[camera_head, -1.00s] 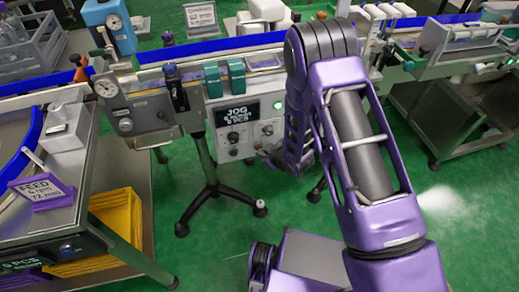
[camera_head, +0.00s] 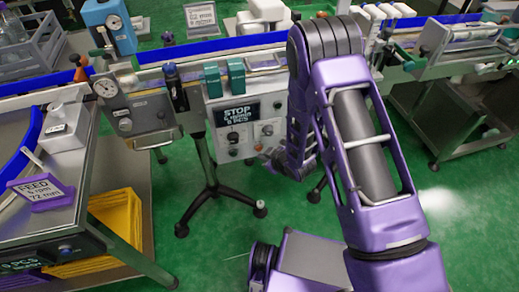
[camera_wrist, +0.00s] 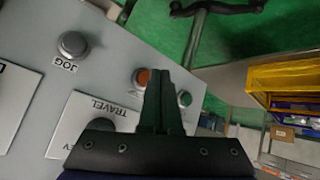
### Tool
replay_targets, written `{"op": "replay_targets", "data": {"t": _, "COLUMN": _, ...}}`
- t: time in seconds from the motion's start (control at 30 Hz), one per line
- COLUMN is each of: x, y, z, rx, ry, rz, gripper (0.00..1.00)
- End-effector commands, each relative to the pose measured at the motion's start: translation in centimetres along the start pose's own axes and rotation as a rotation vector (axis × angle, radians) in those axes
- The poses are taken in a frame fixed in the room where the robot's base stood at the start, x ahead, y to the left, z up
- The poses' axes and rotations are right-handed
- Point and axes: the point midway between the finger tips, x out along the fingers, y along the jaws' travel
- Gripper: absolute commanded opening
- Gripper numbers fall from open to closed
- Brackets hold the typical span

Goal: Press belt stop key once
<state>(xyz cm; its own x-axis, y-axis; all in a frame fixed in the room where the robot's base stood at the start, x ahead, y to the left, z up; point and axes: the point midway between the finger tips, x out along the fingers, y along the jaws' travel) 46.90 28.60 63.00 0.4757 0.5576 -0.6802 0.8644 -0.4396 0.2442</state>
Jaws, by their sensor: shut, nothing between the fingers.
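The grey control panel (camera_head: 262,143) stands on a tripod in the head view. Its display (camera_head: 238,115) reads STOP in large letters, with smaller lines below. In the wrist view the panel appears turned, with a red-orange key (camera_wrist: 142,77), a green key (camera_wrist: 184,98) and a grey key (camera_wrist: 73,44) labelled JOG. No label for the red-orange key is readable. My gripper (camera_wrist: 166,73) is shut and empty, its fingertips appearing between the red-orange and green keys. Contact with either key cannot be told. In the head view my arm hides part of the panel's right side.
A blue-edged conveyor (camera_head: 225,50) runs behind the panel, with two teal blocks (camera_head: 236,75) above the display. A feed table with a sign (camera_head: 42,192) stands at left, above yellow crates (camera_head: 118,215). Open green floor lies around the tripod legs.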

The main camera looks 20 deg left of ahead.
Motion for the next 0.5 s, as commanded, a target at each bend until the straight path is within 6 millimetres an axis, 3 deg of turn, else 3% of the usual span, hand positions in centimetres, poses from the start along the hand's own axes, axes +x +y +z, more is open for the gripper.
{"op": "replay_targets", "data": {"t": 0.5, "x": -2.8, "y": -2.0, "z": 2.1, "rx": 0.002, "ry": -0.001, "rz": 0.000, "gripper": 0.00}}
